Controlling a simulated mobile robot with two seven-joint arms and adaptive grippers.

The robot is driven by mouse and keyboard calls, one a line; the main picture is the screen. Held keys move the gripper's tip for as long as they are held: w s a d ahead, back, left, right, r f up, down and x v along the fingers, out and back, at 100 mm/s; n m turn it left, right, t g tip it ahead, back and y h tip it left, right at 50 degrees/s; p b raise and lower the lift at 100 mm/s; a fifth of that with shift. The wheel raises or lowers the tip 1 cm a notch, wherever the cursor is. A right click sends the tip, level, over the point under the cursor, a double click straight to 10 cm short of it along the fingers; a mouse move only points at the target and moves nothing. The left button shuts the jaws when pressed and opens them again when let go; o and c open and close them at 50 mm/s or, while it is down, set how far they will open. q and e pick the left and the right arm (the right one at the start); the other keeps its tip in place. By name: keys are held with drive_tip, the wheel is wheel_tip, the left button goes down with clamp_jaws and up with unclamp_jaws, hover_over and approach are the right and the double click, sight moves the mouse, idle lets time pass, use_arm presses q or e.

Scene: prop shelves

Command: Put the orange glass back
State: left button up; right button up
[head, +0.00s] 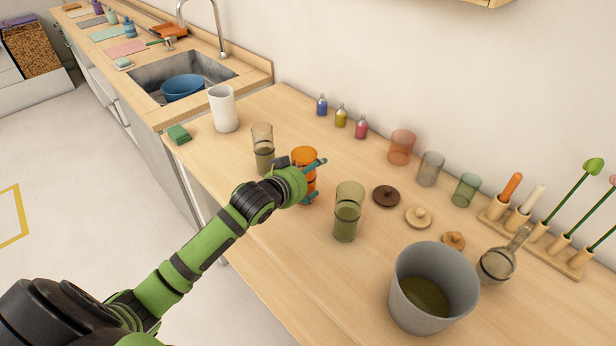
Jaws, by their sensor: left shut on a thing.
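The orange glass (303,156) is on the near-middle part of the wooden counter (275,268), between two tall clear glasses. My left gripper (313,180) is shut on it from the left, with teal fingertips around its sides. The glass looks upright. Its lower part is partly hidden by the gripper, so I cannot tell whether it touches the counter. My right gripper is not in view.
Tall glasses with dark contents stand left (263,150) and right (347,212) of the orange glass. Behind are a reddish tumbler (401,147), a grey tumbler (430,168), a green tumbler (466,189) and a dark lid (386,195). A grey bucket (407,293) stands front right.

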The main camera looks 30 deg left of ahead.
use_arm(q)
drive_tip(key=shift+f, duration=0.4)
drive_tip(key=shift+f, duration=0.1)
drive_tip(key=o, duration=1.4)
drive_tip(key=shift+c, duration=0.2)
drive_tip(key=v, duration=1.2)
drive_tip(key=shift+b, duration=0.45)
